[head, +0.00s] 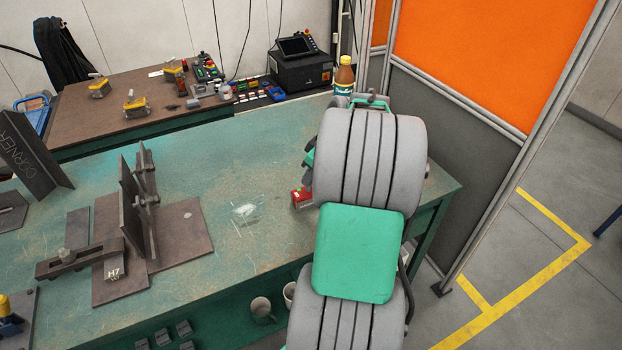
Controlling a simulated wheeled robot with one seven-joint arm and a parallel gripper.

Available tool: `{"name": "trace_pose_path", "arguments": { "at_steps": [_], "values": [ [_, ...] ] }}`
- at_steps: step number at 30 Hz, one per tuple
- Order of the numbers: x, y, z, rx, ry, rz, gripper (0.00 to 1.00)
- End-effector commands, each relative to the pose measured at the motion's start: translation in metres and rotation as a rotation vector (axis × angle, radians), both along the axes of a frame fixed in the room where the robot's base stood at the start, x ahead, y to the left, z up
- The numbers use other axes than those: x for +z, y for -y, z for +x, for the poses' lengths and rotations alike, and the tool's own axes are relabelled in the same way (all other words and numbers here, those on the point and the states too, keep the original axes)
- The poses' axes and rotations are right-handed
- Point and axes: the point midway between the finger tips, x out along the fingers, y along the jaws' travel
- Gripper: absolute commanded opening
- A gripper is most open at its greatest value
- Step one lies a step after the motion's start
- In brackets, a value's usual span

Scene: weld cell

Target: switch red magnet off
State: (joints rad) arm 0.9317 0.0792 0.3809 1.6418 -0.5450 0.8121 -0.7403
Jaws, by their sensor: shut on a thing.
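The red magnet (302,198) sits on the green table near its right end, just left of my arm. Only its left part shows; my arm covers the rest. My gripper (308,182) is mostly hidden behind my grey and green arm links. A small part of it shows right above the magnet, and it is shut on the magnet. The magnet's switch and the fingertips cannot be made out.
A steel plate fixture (180,228) with uprights and a clamp stands on the table's left half. A bottle (344,76) stands behind my arm. An orange and grey partition (470,60) rises at the right. The table's middle is clear.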

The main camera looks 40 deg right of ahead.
Motion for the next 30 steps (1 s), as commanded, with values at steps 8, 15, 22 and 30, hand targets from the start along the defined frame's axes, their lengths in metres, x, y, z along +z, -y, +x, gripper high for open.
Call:
{"name": "trace_pose_path", "arguments": {
  "at_steps": [8,15,22,30],
  "values": [
    [-0.0009,-0.0021,-0.0002,-0.248,-0.002,0.001,0.0],
    [-0.0003,-0.0029,0.0002,-0.419,-0.003,0.002,0.0],
    [0.0007,-0.0029,0.0005,-0.516,-0.002,0.003,0.0],
    [0.0016,-0.0025,0.0007,-0.554,-0.002,0.002,0.0]
  ]
}}
